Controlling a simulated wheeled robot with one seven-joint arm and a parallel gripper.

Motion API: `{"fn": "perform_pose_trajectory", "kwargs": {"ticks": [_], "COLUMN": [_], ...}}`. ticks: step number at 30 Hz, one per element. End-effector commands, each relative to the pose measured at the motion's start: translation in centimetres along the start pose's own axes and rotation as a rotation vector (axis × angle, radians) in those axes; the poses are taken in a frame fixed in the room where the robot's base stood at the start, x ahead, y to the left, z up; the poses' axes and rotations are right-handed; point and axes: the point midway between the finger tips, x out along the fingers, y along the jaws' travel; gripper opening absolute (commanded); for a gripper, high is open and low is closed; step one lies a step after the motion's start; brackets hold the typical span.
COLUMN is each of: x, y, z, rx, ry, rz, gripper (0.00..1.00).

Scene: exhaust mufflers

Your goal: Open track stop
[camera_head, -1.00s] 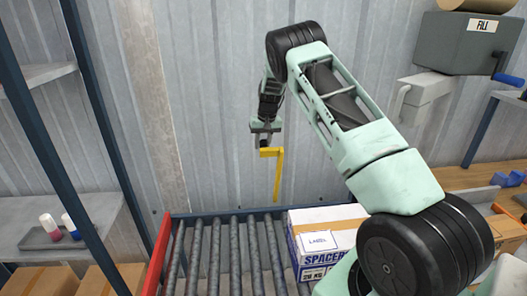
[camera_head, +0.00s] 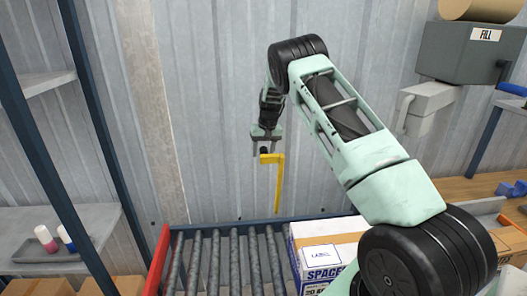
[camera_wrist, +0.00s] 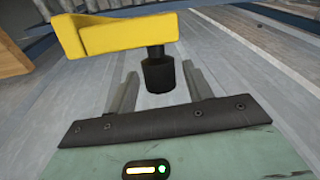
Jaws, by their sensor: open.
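The track stop is a yellow angled bar (camera_head: 278,185) with a short top arm and a long part hanging down, above the back end of the roller track (camera_head: 225,255). A black knob (camera_wrist: 158,72) sits on the short arm. My gripper (camera_head: 266,150) is at the knob, pointing down. In the wrist view my two fingers (camera_wrist: 160,90) stand apart, one on each side of the knob, with gaps visible. The yellow bar (camera_wrist: 120,32) fills the top left of that view. The lower end of the bar hangs clear of the rollers.
A white and blue box (camera_head: 322,258) labelled SPACERS stands on the right of the rollers. A red rail (camera_head: 158,262) edges the track's left side. A shelf (camera_head: 60,225) with small bottles is at left. A grey box marked FILL (camera_head: 475,52) is upper right.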

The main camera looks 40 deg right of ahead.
Motion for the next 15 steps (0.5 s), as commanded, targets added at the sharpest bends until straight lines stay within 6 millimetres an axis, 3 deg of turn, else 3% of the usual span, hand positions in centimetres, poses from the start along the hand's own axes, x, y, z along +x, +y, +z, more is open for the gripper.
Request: {"fn": "perform_pose_trajectory", "kwargs": {"ticks": [8,15], "x": [-1.7,-6.9], "y": [-0.1,0.0], "z": [-0.1,-0.1], "rx": [-0.001,0.000], "ry": [0.003,0.007], "rz": [-0.001,-0.002], "gripper": [0.51,0.51]}}
